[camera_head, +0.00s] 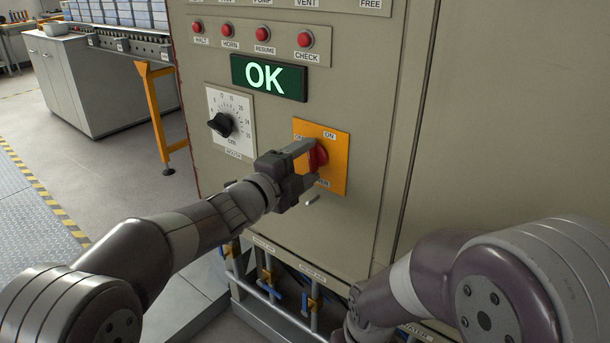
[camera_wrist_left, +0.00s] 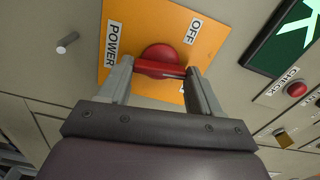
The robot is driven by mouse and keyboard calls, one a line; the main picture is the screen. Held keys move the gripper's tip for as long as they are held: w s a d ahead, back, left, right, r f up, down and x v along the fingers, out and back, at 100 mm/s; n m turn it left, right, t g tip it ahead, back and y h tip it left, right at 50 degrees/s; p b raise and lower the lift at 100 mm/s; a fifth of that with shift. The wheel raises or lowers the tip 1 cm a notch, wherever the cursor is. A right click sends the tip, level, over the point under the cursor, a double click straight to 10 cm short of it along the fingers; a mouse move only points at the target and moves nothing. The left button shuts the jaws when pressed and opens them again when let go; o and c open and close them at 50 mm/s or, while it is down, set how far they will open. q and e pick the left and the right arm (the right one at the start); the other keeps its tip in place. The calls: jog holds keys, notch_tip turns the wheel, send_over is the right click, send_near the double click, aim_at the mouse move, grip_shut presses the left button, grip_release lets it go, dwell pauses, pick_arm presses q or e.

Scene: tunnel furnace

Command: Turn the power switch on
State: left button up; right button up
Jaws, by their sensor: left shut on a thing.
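The power switch (camera_head: 319,156) is a red rotary knob on an orange plate (camera_head: 338,169) on the beige cabinet front. The plate has OFF at upper left, ON at upper right and POWER below, partly covered by my gripper. My left gripper (camera_head: 313,161) is at the knob, one finger on each side. In the left wrist view the knob's red bar (camera_wrist_left: 158,69) spans between the two fingers, which are shut on its ends. Which label the knob points to is hard to tell. My right arm is at lower right; its gripper is out of view.
A green OK display (camera_head: 269,77) and a row of red buttons (camera_head: 263,33) sit above. A black dial (camera_head: 221,124) is left of the switch. A small metal peg (camera_head: 312,200) sticks out below the plate.

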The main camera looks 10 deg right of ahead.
pick_arm(q)
jog(key=shift+f+m+b, duration=0.15)
jog(key=shift+m+b, duration=0.5)
jog(key=shift+m, duration=0.15)
pick_arm(e)
jog(key=shift+f, duration=0.95)
pick_arm(q)
jog(key=o, duration=1.1)
jog(key=shift+c, duration=0.2)
jog(key=p+v, duration=0.1)
jog(key=v, duration=1.1)
jog(key=shift+s+a, duration=0.25)
pick_arm(e)
jog(key=shift+r, duration=0.65)
